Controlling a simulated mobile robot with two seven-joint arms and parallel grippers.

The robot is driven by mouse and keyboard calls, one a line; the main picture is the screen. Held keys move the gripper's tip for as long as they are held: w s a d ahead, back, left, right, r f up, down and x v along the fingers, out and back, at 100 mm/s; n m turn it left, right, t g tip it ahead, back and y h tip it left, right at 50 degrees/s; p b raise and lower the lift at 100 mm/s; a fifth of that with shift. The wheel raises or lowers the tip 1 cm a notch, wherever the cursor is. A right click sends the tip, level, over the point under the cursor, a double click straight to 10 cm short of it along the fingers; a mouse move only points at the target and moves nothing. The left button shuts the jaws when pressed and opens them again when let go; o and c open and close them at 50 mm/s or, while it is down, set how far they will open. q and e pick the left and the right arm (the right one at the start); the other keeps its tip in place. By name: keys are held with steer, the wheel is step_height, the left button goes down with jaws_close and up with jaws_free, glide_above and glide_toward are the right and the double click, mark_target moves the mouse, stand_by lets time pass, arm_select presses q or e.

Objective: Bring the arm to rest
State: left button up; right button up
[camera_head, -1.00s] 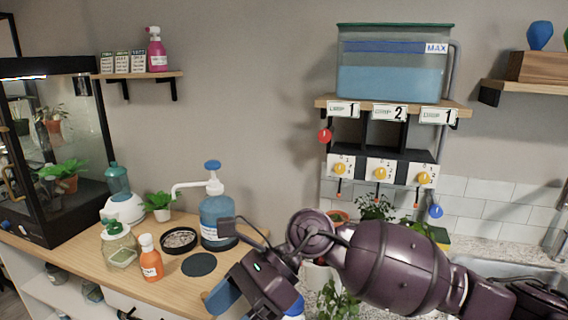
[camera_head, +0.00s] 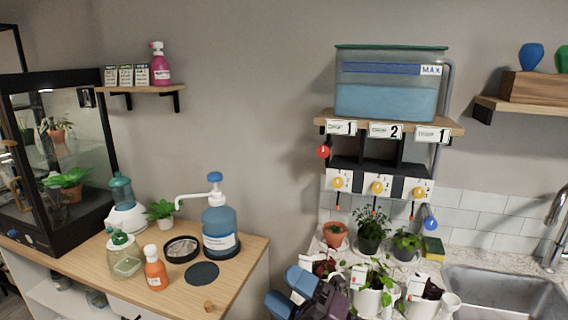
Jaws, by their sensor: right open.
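My right gripper (camera_head: 288,293) shows at the bottom centre of the head view, just right of the wooden counter's right edge. Its two blue fingers are apart and nothing shows between them. It is in front of the potted plants, and it hides part of the pots behind it. The rest of my right arm is mostly below the picture. My left gripper is not in view.
Several potted plants, including a white pot (camera_head: 368,300), stand close right of the gripper. A blue pump bottle (camera_head: 220,232) and an orange bottle (camera_head: 155,270) stand on the counter (camera_head: 228,282). A sink (camera_head: 500,292) is at right. A water tank (camera_head: 385,100) sits on a shelf above.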

steer(key=d+f+m+t+h+p, duration=0.3)
steer(key=d+f+m+t+h, duration=0.6)
steer(key=d+f+m+h, duration=0.9)
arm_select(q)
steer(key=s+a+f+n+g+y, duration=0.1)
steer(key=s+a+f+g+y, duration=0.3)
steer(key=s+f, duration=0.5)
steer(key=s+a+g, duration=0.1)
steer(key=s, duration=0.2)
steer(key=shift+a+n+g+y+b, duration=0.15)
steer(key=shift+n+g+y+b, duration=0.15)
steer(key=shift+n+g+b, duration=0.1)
arm_select(e)
steer(key=s+d+f+m+g+h, duration=0.2)
steer(key=s+d+f+m+g, duration=0.1)
steer(key=s+f+m, duration=0.3)
steer(key=s+d+f+m+g+h, duration=0.2)
steer(key=s+d+f+m, duration=0.4)
steer(key=s, duration=0.4)
steer(key=shift+s+d+m+g, duration=0.15)
steer(key=shift+m+g, duration=0.55)
steer(key=shift+m, duration=0.2)
